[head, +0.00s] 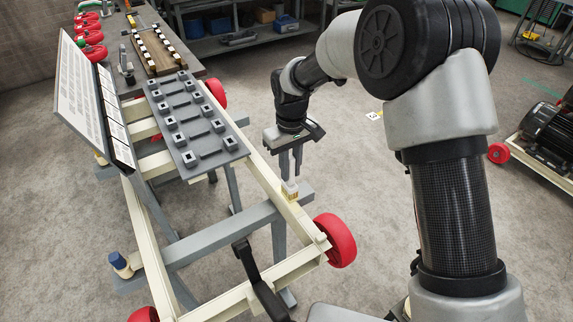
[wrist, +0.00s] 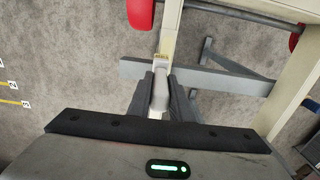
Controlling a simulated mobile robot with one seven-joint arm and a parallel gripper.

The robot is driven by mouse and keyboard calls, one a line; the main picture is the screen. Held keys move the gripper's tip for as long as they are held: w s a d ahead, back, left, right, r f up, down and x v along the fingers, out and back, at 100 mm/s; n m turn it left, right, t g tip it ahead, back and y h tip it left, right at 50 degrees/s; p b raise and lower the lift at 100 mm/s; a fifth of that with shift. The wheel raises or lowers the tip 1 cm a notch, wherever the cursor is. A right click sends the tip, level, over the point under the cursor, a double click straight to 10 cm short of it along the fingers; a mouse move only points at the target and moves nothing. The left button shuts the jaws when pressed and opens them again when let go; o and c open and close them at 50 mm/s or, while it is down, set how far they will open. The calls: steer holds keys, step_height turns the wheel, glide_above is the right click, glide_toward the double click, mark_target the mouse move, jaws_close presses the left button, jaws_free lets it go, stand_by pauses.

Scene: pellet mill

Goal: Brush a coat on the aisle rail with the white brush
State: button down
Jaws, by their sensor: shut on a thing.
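My gripper (head: 290,150) points down over the cream rail (head: 308,222) on the right side of the cart frame. It is shut on the white brush (head: 290,185), with the brush's tan bristle end pointing down at the rail. In the wrist view the white brush (wrist: 160,88) sits between the fingers, and its bristle end lies over or against the rail (wrist: 171,28). I cannot tell whether the bristles touch it. The rail looks cream, and no separate coat can be made out on it.
A grey plate with square sockets (head: 192,125) and a tilted white board (head: 92,95) lie on the frame. A red wheel (head: 336,240) sticks out near the rail's near end. A blue-capped item (head: 120,262) is at the left rail. Floor to the right is open up to a motor cart (head: 548,130).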

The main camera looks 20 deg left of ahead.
steer(key=shift+s+d+b, duration=0.35)
steer(key=shift+s+d, duration=1.5)
steer(key=shift+d, duration=0.25)
